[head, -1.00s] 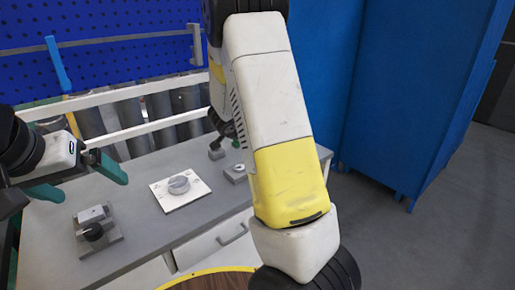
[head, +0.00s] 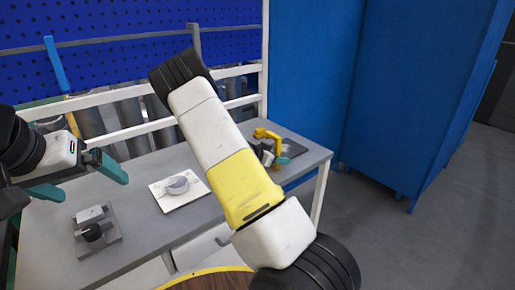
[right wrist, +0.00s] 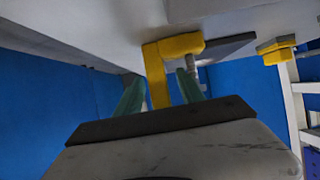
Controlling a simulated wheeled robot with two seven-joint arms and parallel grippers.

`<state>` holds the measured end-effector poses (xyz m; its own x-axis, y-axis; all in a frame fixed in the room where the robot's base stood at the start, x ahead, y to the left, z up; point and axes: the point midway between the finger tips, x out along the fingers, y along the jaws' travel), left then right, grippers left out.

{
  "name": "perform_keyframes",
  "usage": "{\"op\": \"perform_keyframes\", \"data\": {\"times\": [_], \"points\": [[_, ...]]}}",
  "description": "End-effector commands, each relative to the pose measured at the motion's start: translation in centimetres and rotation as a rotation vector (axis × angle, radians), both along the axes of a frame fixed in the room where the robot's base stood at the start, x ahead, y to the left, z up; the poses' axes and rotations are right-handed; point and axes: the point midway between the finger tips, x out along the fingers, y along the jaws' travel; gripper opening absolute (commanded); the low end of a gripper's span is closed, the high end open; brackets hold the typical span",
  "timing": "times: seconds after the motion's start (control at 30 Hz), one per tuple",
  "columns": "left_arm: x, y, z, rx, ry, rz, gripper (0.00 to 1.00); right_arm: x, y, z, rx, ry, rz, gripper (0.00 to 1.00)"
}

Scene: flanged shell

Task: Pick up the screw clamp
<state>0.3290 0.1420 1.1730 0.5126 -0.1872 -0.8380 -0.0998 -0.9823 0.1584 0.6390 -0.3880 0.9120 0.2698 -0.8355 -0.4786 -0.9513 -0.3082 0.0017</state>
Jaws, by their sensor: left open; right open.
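The yellow screw clamp (head: 275,142) stands at the right end of the grey workbench in the head view. In the right wrist view the clamp (right wrist: 157,75) shows as a yellow bent bar just beyond and partly between the teal fingers of my right gripper (right wrist: 160,88). That gripper is open; I cannot tell whether a finger touches the clamp. In the head view my right arm hides most of that gripper. My left gripper (head: 78,180) is open and empty above the bench's left part, away from the clamp.
A grey fixture with a black knob (head: 92,232) is at the left. A blue cabinet (head: 410,90) stands right of the bench (head: 140,220). Another yellow piece (right wrist: 276,50) shows in the right wrist view.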

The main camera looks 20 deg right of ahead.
Motion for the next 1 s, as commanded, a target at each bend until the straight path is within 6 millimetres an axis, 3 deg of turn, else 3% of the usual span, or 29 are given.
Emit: {"op": "perform_keyframes", "data": {"times": [0.13,0.37,0.6,1.0], "points": [[0.00,0.00,0.00,0.000,0.000,0.000,1.00,0.36,-1.16,-0.59,-0.001,-0.001,0.000,0.45],[0.00,0.00,0.00,0.000,0.000,0.000,1.00,0.43,-1.23,-0.65,0.001,-0.001,0.000,0.45],[0.00,0.00,0.00,0.000,0.000,0.000,1.00,0.42,-1.20,-0.64,0.001,-0.001,0.000,0.00],[0.00,0.00,0.00,0.000,0.000,0.000,1.00,0.42,-1.17,-0.64,0.002,-0.001,0.001,0.00]]}}
